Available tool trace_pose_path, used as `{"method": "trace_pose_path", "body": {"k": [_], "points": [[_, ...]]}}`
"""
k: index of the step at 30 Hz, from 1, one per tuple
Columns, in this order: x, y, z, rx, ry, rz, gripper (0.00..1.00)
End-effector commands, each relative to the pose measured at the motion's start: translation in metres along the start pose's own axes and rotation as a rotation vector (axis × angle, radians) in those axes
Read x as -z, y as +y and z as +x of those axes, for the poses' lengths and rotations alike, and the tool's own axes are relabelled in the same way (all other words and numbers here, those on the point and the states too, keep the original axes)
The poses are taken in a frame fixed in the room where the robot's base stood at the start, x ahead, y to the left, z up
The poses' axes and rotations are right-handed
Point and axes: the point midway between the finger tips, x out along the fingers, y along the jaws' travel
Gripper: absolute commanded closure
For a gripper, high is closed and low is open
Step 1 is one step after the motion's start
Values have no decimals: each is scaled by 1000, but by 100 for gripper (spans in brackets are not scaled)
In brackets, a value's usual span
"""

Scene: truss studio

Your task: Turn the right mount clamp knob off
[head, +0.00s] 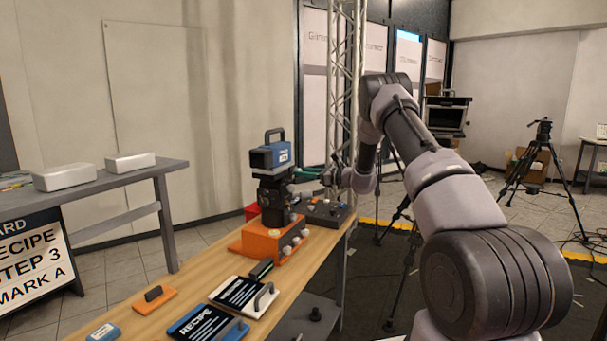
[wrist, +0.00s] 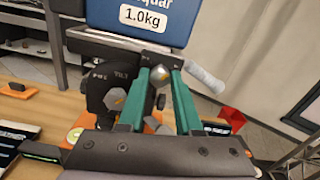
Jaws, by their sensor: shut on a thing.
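A dark tripod-style mount head (head: 274,192) stands on an orange base (head: 262,236) on the wooden bench, with a blue block (head: 271,155) on top. In the wrist view the block (wrist: 140,16) carries a "1.0kg" label, and the mount head (wrist: 104,84) is below it. My gripper (head: 306,173) reaches in from the right at the head's upper part. Its green fingers (wrist: 159,76) are shut on a small grey clamp knob (wrist: 158,74) just under the block. The fingers partly hide the knob, and its on or off setting is not readable.
A light grey handle (wrist: 204,76) sticks out close to my right finger. Several pale knobs line the orange base's side. A dark control box (head: 325,213) stands behind it. Recipe plates (head: 240,293) lie at the bench's near end. A truss (head: 345,80) rises behind.

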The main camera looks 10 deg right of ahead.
Motion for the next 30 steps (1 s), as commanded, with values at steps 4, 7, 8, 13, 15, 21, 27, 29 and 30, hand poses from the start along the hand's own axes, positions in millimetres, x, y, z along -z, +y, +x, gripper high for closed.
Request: {"method": "trace_pose_path", "body": {"k": [4,7,8,13,15,21,27,29,30], "points": [[0,-1,-1,1,1,-122,100],[0,-1,-2,2,1,-217,100],[1,-1,-2,2,1,-245,100],[0,-1,-1,2,1,-407,100],[1,-1,-2,2,1,-473,100],[1,0,-1,1,1,-663,100],[1,-1,-2,1,2,-853,100],[1,-1,-2,1,3,-910,100],[1,-1,-2,1,3,-948,100]]}}
